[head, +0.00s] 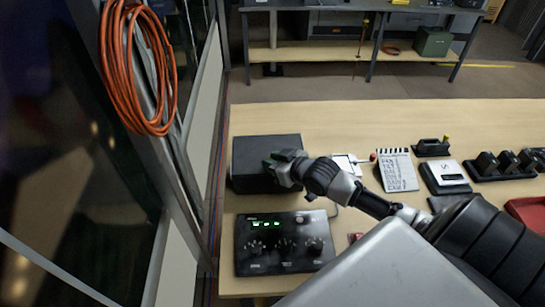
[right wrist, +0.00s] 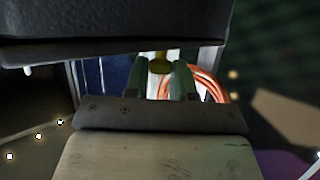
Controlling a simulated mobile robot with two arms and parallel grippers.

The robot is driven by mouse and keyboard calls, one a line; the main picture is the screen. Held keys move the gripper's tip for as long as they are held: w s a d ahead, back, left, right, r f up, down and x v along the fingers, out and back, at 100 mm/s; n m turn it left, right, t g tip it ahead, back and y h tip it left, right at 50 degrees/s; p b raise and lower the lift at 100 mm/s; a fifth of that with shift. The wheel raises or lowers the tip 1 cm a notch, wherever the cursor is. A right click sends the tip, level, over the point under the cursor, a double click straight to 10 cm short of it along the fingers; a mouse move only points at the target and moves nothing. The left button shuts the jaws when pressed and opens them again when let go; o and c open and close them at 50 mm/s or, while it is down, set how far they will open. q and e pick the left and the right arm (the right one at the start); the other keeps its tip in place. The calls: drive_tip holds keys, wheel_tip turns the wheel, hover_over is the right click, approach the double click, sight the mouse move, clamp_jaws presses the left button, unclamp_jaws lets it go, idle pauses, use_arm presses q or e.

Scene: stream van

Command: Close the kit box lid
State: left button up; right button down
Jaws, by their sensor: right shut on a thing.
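The kit box (head: 252,152) is a dark, nearly black box on the wooden table, at the left in the head view. Its top looks flat and lowered; whether the lid is fully shut I cannot tell. My right gripper (head: 276,164) reaches in from the right over the box's right half. In the right wrist view its greenish fingers (right wrist: 163,82) are close together, with a small olive-yellow thing (right wrist: 160,64) between them. It appears shut on part of the lid, but the contact is mostly hidden. My left gripper is not in view.
A control panel (head: 284,243) with knobs and green displays sits in front of the box. A slate (head: 397,171), a white-topped device (head: 444,176) and a black battery charger (head: 500,166) stand to the right. Orange cable (head: 113,62) hangs at left. The table (head: 300,116) behind the box is clear.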

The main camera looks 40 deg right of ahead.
drive_tip(key=c, duration=1)
unclamp_jaws()
drive_tip(key=shift+s+a+f, duration=0.1)
drive_tip(key=shift+s+a, duration=0.05)
drive_tip(key=shift+b+v, duration=0.75)
drive_tip(key=shift+v, duration=4.7)
